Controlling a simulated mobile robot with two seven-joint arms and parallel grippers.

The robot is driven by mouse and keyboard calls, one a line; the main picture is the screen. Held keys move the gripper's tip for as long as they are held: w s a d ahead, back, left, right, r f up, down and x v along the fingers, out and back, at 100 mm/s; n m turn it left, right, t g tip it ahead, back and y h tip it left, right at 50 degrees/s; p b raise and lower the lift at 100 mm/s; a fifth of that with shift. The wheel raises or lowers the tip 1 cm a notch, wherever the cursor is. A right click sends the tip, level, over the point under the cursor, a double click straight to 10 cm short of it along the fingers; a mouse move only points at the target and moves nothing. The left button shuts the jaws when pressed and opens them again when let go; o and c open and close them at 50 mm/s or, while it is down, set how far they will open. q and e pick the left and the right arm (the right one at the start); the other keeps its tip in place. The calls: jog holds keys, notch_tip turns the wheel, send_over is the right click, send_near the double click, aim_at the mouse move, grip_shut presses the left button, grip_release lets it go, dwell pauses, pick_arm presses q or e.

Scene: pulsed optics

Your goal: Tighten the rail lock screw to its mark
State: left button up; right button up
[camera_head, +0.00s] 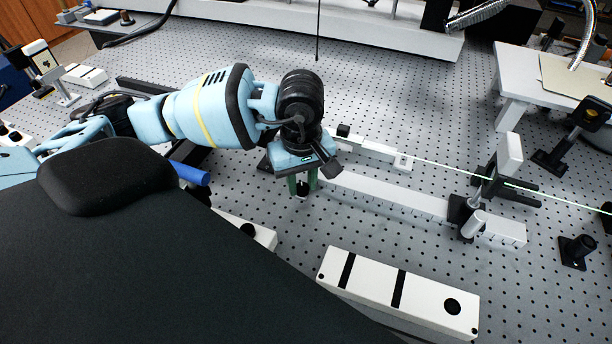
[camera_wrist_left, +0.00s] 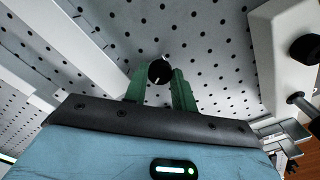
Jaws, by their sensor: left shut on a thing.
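My left gripper (camera_head: 303,186) points down beside the left end of the long white rail (camera_head: 400,201). Its green fingers are shut on the rail lock screw (camera_head: 302,192), a small black round knob mostly hidden by the fingers and wrist. In the left wrist view the knob (camera_wrist_left: 159,72) sits between the tips of the left gripper (camera_wrist_left: 160,88). A small pale line shows on the knob's lower part and a pale spot at its upper edge; I cannot tell if they line up. My right gripper is not in view.
A post mount (camera_head: 474,222) stands on the rail's right part. A thin green beam (camera_head: 450,165) runs behind the rail toward the right. A white box with black bands (camera_head: 380,287) lies in front. Perforated table (camera_head: 290,240) is bare between rail and box.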

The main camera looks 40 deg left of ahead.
aim_at(302, 187)
pick_arm(q)
jog(key=shift+m+b, duration=0.45)
jog(key=shift+m, duration=0.55)
jog(key=shift+r, duration=0.1)
jog(key=o, duration=1)
jog(key=shift+r, duration=3.85)
